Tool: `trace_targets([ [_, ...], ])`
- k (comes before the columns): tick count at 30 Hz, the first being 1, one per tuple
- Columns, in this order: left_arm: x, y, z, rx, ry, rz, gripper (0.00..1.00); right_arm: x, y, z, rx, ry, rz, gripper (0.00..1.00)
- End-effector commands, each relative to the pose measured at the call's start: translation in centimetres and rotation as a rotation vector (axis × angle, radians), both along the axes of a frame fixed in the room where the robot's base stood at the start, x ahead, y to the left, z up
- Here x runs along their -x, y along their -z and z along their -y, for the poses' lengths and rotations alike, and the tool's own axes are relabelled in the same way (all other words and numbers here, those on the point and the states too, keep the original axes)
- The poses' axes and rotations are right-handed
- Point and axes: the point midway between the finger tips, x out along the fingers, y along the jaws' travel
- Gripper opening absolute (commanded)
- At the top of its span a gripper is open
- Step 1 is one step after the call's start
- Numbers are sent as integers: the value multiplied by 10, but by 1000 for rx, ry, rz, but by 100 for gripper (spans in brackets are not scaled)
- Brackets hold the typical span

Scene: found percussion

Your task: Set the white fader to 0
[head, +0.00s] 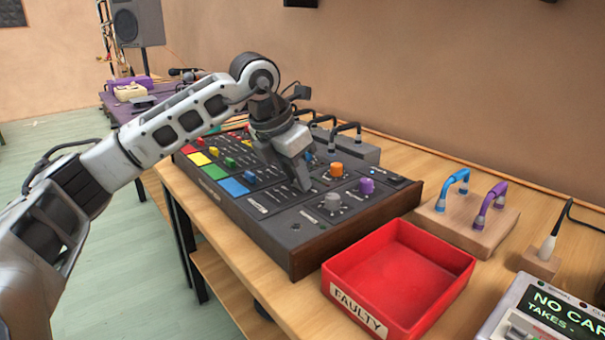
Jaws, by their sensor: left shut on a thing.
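The mixer (300,238) is a dark console with wooden end cheeks, lying on the wooden table. My left gripper (303,184) reaches down over its middle right part, among the fader slots. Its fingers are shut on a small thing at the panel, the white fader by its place. The fingers hide the fader cap, so I cannot read its position against the scale. My right gripper is not in view.
Grey (332,202), orange (337,169) and purple (366,186) knobs stand close right of my fingers. A red tray labelled FAULTY (440,258) is in front right. A wooden block (452,228) carries blue and purple handles. Coloured pads (214,172) lie left.

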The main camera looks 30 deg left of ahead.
Motion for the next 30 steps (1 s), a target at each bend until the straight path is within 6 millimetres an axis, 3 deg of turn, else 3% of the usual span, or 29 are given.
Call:
trace_targets([
  [5, 1, 0, 1, 3, 3, 1, 0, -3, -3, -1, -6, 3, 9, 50],
  [6, 1, 0, 1, 3, 3, 2, 32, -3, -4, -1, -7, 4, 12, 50],
  [8, 1, 0, 1, 3, 3, 1, 45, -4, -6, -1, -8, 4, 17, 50],
  [20, 3, -10, 1, 2, 5, 3, 45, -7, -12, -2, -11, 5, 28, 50],
  [30, 30, -79, -8, 2, 4, 6, 45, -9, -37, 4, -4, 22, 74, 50],
])
